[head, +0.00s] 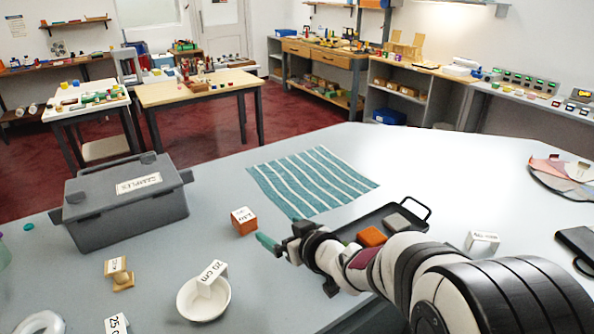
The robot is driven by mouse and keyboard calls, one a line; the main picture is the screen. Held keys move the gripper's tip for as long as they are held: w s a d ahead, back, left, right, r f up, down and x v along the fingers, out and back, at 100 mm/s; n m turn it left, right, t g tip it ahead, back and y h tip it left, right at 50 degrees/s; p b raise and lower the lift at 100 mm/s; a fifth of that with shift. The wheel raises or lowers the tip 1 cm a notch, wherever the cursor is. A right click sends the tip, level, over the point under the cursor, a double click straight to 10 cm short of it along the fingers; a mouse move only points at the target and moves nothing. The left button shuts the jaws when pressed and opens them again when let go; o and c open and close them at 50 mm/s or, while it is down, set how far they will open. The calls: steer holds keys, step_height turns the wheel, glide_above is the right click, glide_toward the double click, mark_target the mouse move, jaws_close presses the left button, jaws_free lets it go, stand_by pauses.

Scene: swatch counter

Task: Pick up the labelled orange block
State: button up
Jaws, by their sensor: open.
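The lettering is too small to read surely. A second orange block (371,237) with no label showing sits at the dark tray (407,207), partly behind my arm. My gripper (281,231), with teal fingertips, is open and empty just right of the labelled block. It appears apart from the block; its height above the counter is hard to tell.
A grey lidded box (122,224) stands at left. A white bowl (192,306) with a "20 cm" card and a small tan labelled object (120,281) are in front. A teal striped cloth (313,180) lies behind the gripper. A white labelled block (482,244) stands right of my arm.

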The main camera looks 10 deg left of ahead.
mark_target(244, 216)
steer(key=a, duration=0.2)
steer(key=w+a+f, duration=0.1)
steer(key=shift+a+n+y, duration=0.25)
steer(key=shift+n+y, duration=0.15)
steer(key=x, duration=1.3)
steer(key=shift+a+f, duration=0.15)
steer(key=shift+a, duration=0.05)
steer(key=c, duration=1.5)
